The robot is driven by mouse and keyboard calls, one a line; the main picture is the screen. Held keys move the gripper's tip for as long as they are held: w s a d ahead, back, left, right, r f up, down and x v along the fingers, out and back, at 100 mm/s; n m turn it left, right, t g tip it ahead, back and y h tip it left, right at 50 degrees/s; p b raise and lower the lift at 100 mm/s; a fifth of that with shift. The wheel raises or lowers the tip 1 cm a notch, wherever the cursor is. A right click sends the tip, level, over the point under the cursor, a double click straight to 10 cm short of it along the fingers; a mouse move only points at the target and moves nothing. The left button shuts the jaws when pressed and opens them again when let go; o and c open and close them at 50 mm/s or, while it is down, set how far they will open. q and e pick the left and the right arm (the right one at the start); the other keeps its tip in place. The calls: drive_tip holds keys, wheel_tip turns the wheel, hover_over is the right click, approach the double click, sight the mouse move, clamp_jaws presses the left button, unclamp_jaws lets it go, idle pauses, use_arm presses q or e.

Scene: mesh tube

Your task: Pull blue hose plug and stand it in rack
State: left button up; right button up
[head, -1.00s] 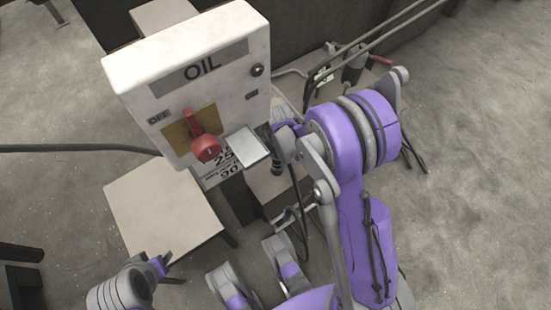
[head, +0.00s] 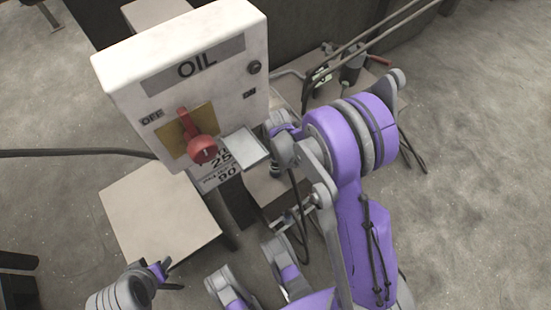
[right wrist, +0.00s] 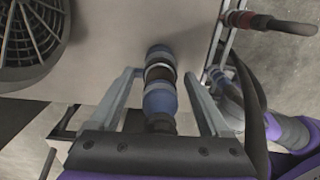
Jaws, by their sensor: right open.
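In the right wrist view the blue hose plug (right wrist: 160,98) sits in line with a blue socket piece (right wrist: 159,53) on a pale panel, with a dark brown band between them. My right gripper (right wrist: 160,78) is open, one finger on each side of the plug, with visible gaps. In the head view my right gripper (head: 281,130) is beside the white OIL box, its fingers mostly hidden by my wrist. My left gripper (head: 160,270) is at lower left, away from the box; its jaws are too small to judge. I cannot clearly make out the rack.
A pale square tabletop (head: 160,215) stands below left.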

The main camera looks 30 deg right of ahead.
idle(0.5)
clamp_jaws()
drive_tip(key=shift+r, duration=0.15)
idle(0.4)
drive_tip(key=shift+r+p, duration=1.9)
drive_tip(key=shift+r, duration=1)
